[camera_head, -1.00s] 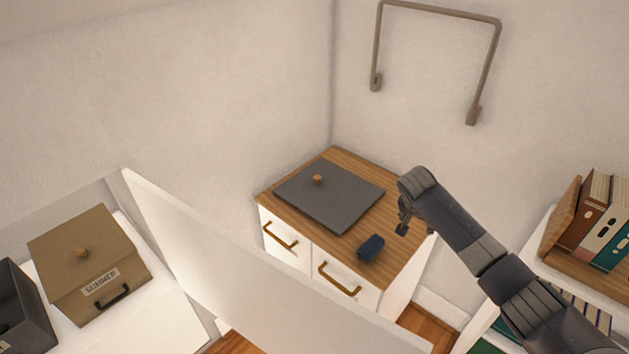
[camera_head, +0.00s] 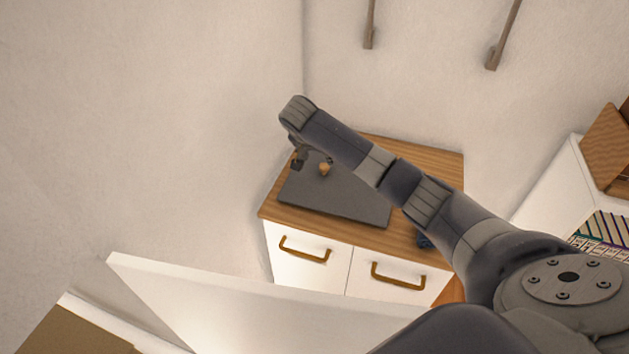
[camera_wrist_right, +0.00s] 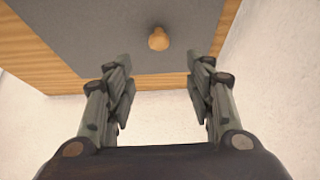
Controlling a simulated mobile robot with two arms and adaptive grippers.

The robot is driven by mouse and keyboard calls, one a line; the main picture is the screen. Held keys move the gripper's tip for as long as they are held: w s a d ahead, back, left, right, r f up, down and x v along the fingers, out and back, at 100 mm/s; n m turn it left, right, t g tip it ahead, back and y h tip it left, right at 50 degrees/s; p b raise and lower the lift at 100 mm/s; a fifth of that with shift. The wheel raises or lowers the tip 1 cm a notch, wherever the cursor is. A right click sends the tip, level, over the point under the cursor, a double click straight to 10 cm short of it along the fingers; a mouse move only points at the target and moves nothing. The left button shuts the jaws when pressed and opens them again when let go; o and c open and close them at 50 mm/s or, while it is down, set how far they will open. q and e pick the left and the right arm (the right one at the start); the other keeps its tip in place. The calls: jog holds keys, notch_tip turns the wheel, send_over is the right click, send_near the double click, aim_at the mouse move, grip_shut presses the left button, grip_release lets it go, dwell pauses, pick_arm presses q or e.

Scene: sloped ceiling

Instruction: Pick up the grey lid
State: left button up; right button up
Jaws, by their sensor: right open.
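The grey lid (camera_head: 335,202) is a flat dark-grey square plate with a small round wooden knob (camera_head: 325,170). It lies on the wooden top of a white cabinet. My right gripper (camera_head: 313,163) is above the lid near the knob, and my right arm hides part of the lid. In the right wrist view the gripper (camera_wrist_right: 158,75) is open and empty. The knob (camera_wrist_right: 158,39) shows beyond the fingertips, roughly midway between them, with the grey lid (camera_wrist_right: 95,35) around it. My left gripper is not in view.
Walls stand close behind the cabinet. A white panel (camera_head: 230,300) stands in front, and a white shelf (camera_head: 555,190) with books is at right.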

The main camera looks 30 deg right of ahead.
aim_at(324, 166)
jog(key=x, duration=0.4)
jog(key=shift+d+f, duration=0.2)
jog(key=shift+f, duration=0.15)
jog(key=shift+w+d+f, duration=0.1)
jog(key=shift+w+f, duration=0.1)
jog(key=shift+f, duration=0.1)
jog(key=shift+w+f, duration=0.2)
jog(key=shift+f, duration=0.15)
jog(key=shift+s+x, duration=0.2)
jog(key=shift+x, duration=2.2)
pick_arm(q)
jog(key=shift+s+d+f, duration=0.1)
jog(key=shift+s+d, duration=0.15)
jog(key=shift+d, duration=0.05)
pick_arm(e)
jog(key=shift+s, duration=0.1)
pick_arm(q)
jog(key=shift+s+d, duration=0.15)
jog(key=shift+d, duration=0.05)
pick_arm(e)
grip_shut()
